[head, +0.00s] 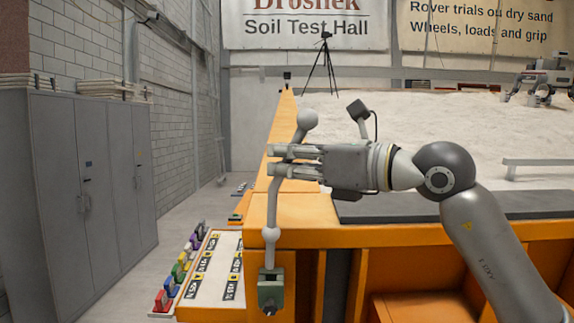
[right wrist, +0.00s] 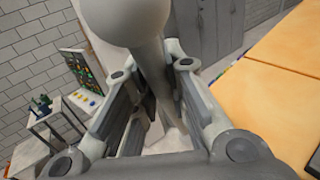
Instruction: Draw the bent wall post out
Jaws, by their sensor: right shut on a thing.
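The bent wall post (head: 272,205) is a pale grey rod with a ball knob at its top and a smaller ball low down. Its lower end meets a green socket block (head: 270,286) on the front of the orange sandbed wall; I cannot tell how deep it sits. The post leans and bends to the right towards its top. My right gripper (head: 277,161) comes from the right and is shut around the post below the top knob. In the right wrist view the post (right wrist: 152,62) passes between the fingers. My left gripper is not in view.
The orange sandbed wall (head: 330,236) runs beside and behind the post, with pale sand (head: 450,130) inside. A white board with coloured tags (head: 213,268) lies at lower left. Grey lockers (head: 90,190) stand at left, with open floor between. A tripod (head: 325,62) stands at the back.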

